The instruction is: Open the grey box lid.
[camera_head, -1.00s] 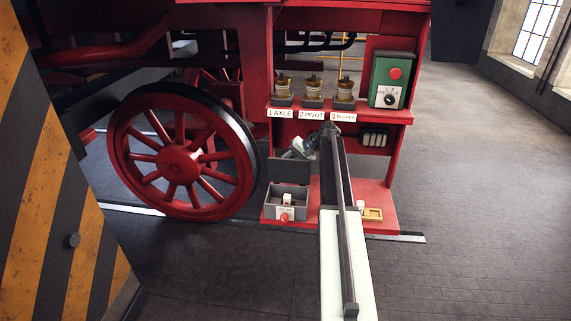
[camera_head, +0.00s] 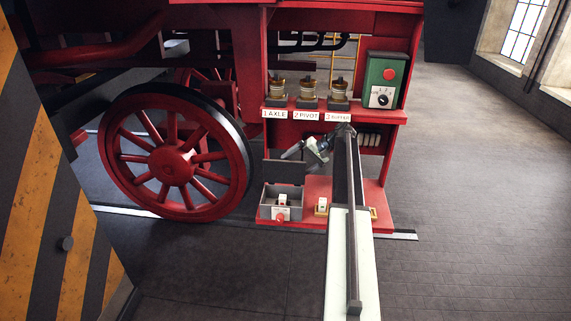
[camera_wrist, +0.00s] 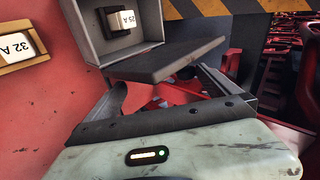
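The grey box (camera_head: 267,212) stands at the left of the low red deck. Its lid (camera_head: 284,172) stands raised, roughly upright, at the back of the box. A white fuse block sits inside; the wrist view shows it marked 25 A (camera_wrist: 124,20), in the box (camera_wrist: 88,40) at upper left. The lid (camera_wrist: 165,62) shows there as a flat dark plate. My gripper (camera_head: 296,150) is above and right of the box, near the lid's upper right edge. Contact cannot be told. Its fingers are too unclear to judge, and I see nothing held.
Another fuse in a yellow holder (camera_head: 321,205) is right of the box. Above, a red shelf (camera_head: 350,112) carries several brass fittings and a green control box (camera_head: 384,80). A large red wheel (camera_head: 172,166) stands left. A striped panel (camera_head: 35,190) is at far left. Floor at right is clear.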

